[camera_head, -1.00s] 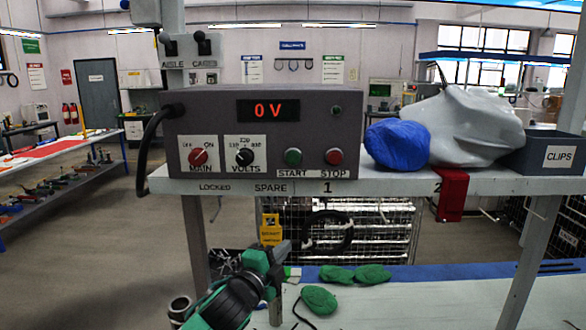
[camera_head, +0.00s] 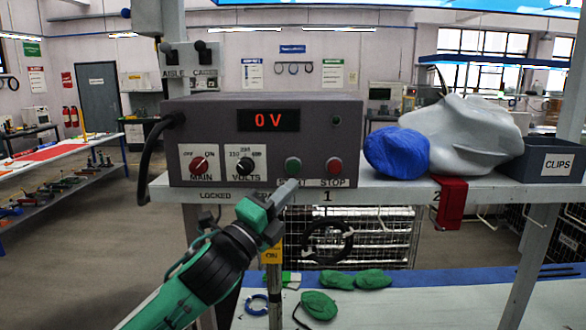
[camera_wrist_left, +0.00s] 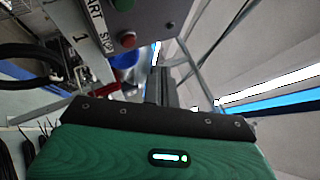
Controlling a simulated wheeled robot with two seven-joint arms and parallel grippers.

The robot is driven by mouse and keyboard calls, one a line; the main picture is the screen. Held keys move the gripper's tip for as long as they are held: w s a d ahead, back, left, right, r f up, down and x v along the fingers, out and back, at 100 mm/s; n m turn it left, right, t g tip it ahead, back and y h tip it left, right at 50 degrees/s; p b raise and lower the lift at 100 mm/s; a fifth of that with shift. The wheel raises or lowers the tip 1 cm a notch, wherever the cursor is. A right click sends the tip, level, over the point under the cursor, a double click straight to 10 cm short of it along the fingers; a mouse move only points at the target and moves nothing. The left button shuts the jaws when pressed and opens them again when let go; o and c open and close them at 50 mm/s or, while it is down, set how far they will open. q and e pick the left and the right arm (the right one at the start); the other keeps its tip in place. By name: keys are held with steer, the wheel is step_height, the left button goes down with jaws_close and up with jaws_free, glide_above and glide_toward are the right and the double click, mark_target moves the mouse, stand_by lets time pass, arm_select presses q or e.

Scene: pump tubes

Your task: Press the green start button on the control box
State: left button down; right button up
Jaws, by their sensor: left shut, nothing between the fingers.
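The grey control box (camera_head: 230,140) sits on the upper shelf and its display reads 0 V. The green start button (camera_head: 293,167) is on its lower front, left of the red stop button (camera_head: 335,166). My left gripper (camera_head: 291,187) is shut and empty, its tip just below the start button and over part of the START label. I cannot tell how far the tip is from the panel. In the left wrist view the shut fingers (camera_wrist_left: 160,85) point toward the box, with the red button (camera_wrist_left: 128,40) and part of the green button (camera_wrist_left: 122,4) showing. My right gripper is not in view.
The shelf (camera_head: 390,189) also holds a blue bundle (camera_head: 396,152), a grey draped bag (camera_head: 465,135) and a CLIPS bin (camera_head: 545,160). A red cloth (camera_head: 451,200) hangs off its edge. Green pieces (camera_head: 318,304) lie on the lower surface.

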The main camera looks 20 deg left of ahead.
arm_select(q)
glide_toward(297, 164)
steer(key=shift+s+d+r+x, duration=0.1)
steer(key=shift+d+x, duration=0.05)
steer(key=shift+x, duration=0.75)
steer(key=shift+s+d+r+x, duration=0.1)
steer(key=shift+s+d+x, duration=0.1)
steer(key=shift+x, duration=0.7)
steer(key=shift+s+d+r+x, duration=0.1)
steer(key=shift+d+x, duration=0.05)
steer(key=shift+x, duration=0.75)
steer(key=shift+w+a, duration=0.1)
steer(key=shift+w, duration=0.3)
steer(key=shift+w+a, duration=0.15)
steer(key=shift+w, duration=0.45)
stand_by(0.5)
steer(key=shift+s, duration=0.15)
steer(key=shift+s+d+f, duration=0.1)
steer(key=shift+s+d, duration=0.15)
steer(key=shift+s, duration=0.6)
steer(key=shift+s+d+p, duration=0.1)
steer(key=shift+s+d, duration=0.15)
steer(key=shift+s, duration=0.55)
steer(key=shift+s+d+p, duration=0.1)
steer(key=shift+s+d, duration=0.1)
steer(key=shift+s, duration=0.6)
steer(key=shift+s+d+p, duration=0.1)
steer(key=shift+s+d, duration=0.15)
steer(key=shift+s, duration=0.55)
